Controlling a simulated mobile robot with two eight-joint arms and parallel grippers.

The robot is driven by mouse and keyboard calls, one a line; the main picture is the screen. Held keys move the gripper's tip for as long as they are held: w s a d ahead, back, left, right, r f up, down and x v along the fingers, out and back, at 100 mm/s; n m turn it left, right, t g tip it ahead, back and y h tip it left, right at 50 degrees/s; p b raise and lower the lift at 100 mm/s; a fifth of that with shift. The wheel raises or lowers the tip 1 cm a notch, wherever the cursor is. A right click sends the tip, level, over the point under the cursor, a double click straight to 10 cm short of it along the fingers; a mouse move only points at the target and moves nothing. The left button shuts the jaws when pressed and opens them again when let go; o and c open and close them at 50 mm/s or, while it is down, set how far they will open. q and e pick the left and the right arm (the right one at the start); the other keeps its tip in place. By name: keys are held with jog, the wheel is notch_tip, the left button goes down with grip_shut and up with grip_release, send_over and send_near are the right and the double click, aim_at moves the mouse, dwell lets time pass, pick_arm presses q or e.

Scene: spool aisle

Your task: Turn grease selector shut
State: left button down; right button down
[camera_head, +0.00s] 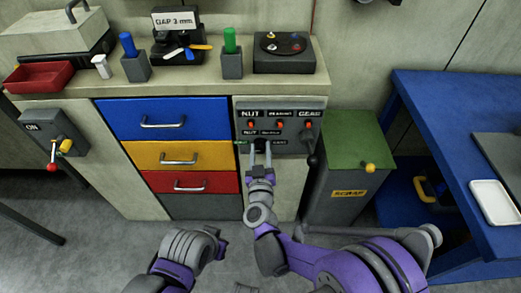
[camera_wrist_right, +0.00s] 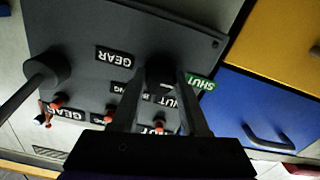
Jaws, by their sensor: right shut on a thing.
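The grey grease panel (camera_head: 290,118) sits at the right end of the bench front, with NUT, BEARING and GEAR labels and red toggles. Below these is the dark selector knob (camera_wrist_right: 162,72), with a green SHUT label (camera_wrist_right: 201,84) beside it in the right wrist view. My right gripper (camera_head: 261,147) reaches up to the panel, and its two fingers are shut on the knob, one on each side. The fingers hide part of the knob and some labels, so I cannot tell which label it points to.
A lever with a black ball (camera_head: 313,160) sticks out at the panel's right edge. A scrap bin (camera_head: 345,175) with a green lid stands close right, then a blue table (camera_head: 440,110). Blue, yellow and red drawers (camera_head: 165,118) lie left of the panel.

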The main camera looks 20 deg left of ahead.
jog(key=shift+c, duration=2.1)
grip_release()
jog(key=v, duration=1.1)
jog(key=shift+w, duration=0.1)
